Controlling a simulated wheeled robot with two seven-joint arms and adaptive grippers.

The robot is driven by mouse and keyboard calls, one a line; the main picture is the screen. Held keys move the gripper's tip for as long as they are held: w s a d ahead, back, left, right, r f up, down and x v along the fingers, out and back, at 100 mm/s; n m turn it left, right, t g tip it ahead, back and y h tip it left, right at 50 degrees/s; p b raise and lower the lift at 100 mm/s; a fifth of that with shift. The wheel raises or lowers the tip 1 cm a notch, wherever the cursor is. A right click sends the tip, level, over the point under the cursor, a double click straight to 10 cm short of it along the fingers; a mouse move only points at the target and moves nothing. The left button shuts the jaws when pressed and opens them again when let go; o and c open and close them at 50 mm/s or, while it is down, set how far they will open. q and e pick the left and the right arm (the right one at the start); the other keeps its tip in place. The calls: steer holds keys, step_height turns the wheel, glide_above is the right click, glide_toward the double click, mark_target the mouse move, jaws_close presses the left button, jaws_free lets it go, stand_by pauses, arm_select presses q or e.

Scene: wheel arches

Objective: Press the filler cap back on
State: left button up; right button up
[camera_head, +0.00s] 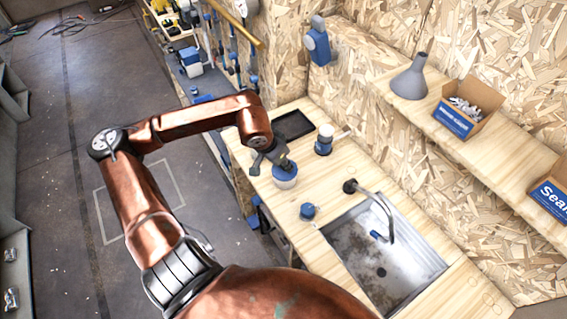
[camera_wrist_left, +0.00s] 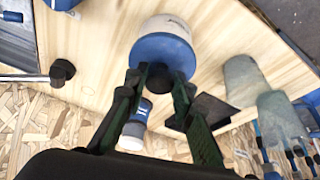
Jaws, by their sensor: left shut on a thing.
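A white tub (camera_wrist_left: 165,25) with a blue cap (camera_wrist_left: 163,48) at its gripped end stands on the wooden bench. In the head view the blue cap (camera_head: 284,170) is just below my left gripper (camera_head: 275,157), over the tub's pale lower part (camera_head: 286,183). In the wrist view my left gripper (camera_wrist_left: 160,78) has both fingers closed on the cap's near part. The cap looks to be against the tub; whether it is fully seated I cannot tell. My right gripper is not in view.
A small blue item (camera_head: 308,211) stands near the bench's front edge, by a sink (camera_head: 400,265) with a curved tap (camera_head: 385,212). A shelf holds a grey funnel (camera_head: 410,80).

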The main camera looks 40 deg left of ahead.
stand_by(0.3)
arm_select(q)
steer(key=o, duration=1.1)
steer(key=o, duration=0.5)
steer(key=shift+r, duration=0.15)
steer(key=shift+r+p, duration=1.5)
steer(key=shift+r, duration=1.9)
steer(key=shift+c, duration=0.7)
jaws_close()
